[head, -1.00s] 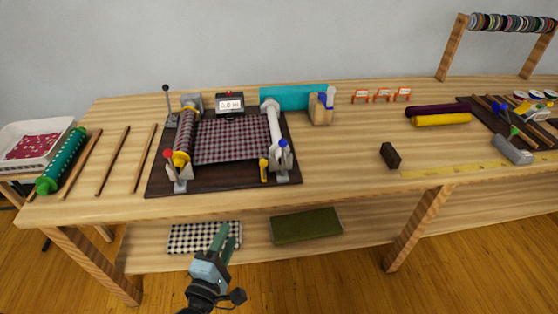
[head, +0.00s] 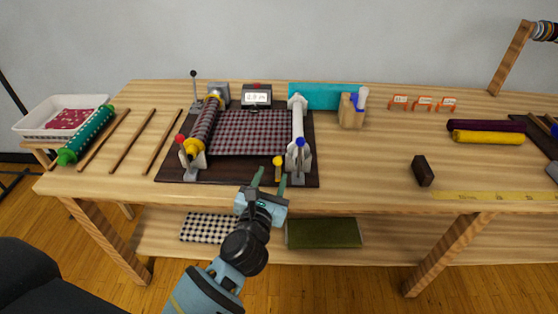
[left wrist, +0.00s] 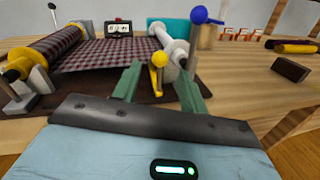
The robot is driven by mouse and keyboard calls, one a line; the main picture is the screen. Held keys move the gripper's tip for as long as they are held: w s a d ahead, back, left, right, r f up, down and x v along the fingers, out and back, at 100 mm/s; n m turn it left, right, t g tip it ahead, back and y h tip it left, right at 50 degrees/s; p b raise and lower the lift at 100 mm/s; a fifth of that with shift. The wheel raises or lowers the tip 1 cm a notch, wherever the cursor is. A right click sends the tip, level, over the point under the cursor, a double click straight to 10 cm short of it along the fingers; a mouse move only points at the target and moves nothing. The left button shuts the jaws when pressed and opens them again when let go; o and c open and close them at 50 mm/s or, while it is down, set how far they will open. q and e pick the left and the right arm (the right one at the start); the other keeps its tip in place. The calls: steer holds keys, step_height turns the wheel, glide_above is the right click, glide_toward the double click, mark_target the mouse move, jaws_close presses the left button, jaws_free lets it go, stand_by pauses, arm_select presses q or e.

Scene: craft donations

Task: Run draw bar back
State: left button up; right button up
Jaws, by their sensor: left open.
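A cloth machine on a dark board (head: 235,175) holds red-and-grey checked cloth (head: 250,132) stretched from a wound roll (head: 203,125) at left to a white roller (head: 298,120) at right. A yellow-knobbed handle (head: 278,161) stands at the board's front, left of the blue-knobbed right end. I cannot tell for sure which part is the draw bar. My left gripper (head: 270,177) is open just in front of the handle. In the left wrist view the yellow handle (left wrist: 158,62) shows between the fingertips (left wrist: 157,78); I cannot tell whether they reach around it. My right gripper is out of view.
A small display (head: 257,97) and black lever (head: 194,90) stand behind the machine. A dark block (head: 422,170) lies to the right, with clear bench between. Wooden sticks (head: 131,140), a green roller (head: 87,135) and a white tray (head: 62,116) lie left. A shelf runs below.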

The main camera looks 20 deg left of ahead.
mark_target(276, 164)
arm_select(q)
steer(key=shift+w+a, duration=0.15)
steer(key=shift+w, duration=1.6)
steer(key=shift+w+a, duration=0.15)
steer(key=shift+w, duration=1.6)
jaws_close()
